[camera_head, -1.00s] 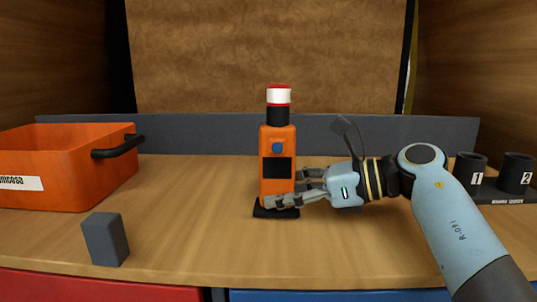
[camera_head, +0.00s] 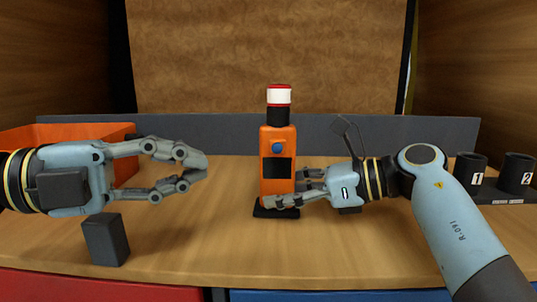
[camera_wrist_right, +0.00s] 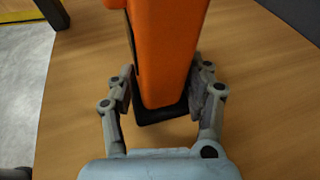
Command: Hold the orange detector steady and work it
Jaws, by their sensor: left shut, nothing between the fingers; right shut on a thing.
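The orange detector (camera_head: 277,185) stands upright on a black base (camera_head: 275,211) on the wooden table, with a blue button (camera_head: 278,147), a dark screen and a red-and-white cap (camera_head: 278,96) on top. My right gripper (camera_head: 288,194) is shut on its lower body from the right. In the right wrist view the fingers (camera_wrist_right: 166,92) press both sides of the orange body (camera_wrist_right: 165,50). My left gripper (camera_head: 205,168) is shut and empty, left of the detector and apart from it, pointing at it.
An orange bin (camera_head: 75,131) at the left is partly hidden behind my left gripper. A dark grey block (camera_head: 105,240) stands at the front left, below that gripper. Black numbered cups (camera_head: 470,170) stand at the right. A low grey ledge (camera_head: 205,141) runs along the back.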

